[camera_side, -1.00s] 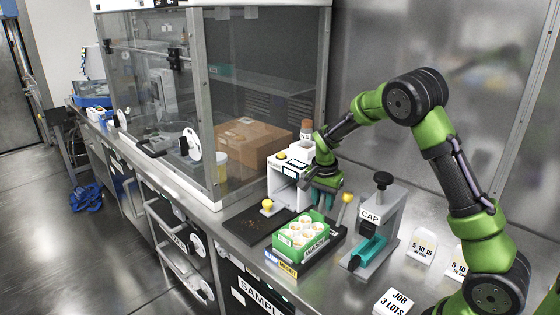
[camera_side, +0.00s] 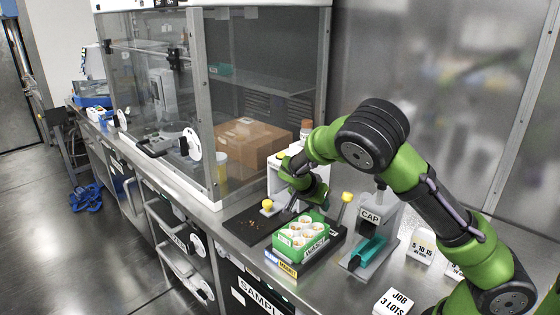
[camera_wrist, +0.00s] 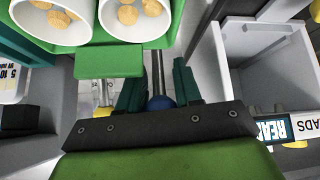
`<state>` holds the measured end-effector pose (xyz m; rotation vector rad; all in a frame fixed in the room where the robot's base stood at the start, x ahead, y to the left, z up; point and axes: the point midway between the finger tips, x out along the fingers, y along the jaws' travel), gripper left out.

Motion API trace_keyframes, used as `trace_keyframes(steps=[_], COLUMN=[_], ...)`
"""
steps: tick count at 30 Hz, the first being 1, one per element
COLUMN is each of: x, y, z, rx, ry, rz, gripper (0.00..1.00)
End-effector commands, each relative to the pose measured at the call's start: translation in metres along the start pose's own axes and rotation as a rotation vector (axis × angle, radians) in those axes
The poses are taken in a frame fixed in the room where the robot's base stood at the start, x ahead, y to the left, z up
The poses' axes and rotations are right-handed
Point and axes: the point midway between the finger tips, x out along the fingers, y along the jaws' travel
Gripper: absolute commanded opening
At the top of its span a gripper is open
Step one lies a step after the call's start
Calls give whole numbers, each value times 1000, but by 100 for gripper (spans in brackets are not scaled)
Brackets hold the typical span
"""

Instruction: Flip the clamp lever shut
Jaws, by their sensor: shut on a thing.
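In the wrist view a metal lever rod with a dark blue ball knob (camera_wrist: 160,103) lies between the two teal fingers of my gripper (camera_wrist: 160,88). The fingers are shut on it, and the bracket of my gripper hides part of the knob. The green rack (camera_wrist: 108,62) with white cups is just beyond the fingers. In the side view my gripper (camera_side: 306,203) is low behind the green rack (camera_side: 302,238); its fingertips and the blue knob are hidden there. A yellow-knobbed lever (camera_side: 347,197) stands upright to the right of the rack, and another yellow knob (camera_side: 267,204) is to its left.
The grey CAP press (camera_side: 371,216) with a teal piece stands right of the rack. A white READ box (camera_wrist: 275,55) is close on the right in the wrist view. A dark tray (camera_side: 247,222) lies left.

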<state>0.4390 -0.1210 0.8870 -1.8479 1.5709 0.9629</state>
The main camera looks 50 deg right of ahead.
Motion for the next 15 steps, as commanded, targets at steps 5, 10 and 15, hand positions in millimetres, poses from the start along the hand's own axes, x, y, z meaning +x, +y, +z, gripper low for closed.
trace_keyframes(steps=[5, 10, 15], x=[0, 0, 0], y=[0, 0, 0], z=[0, 0, 0], rx=[0, 0, 0], ry=[1, 0, 0], rz=[1, 1, 1], gripper=[0, 37, 55])
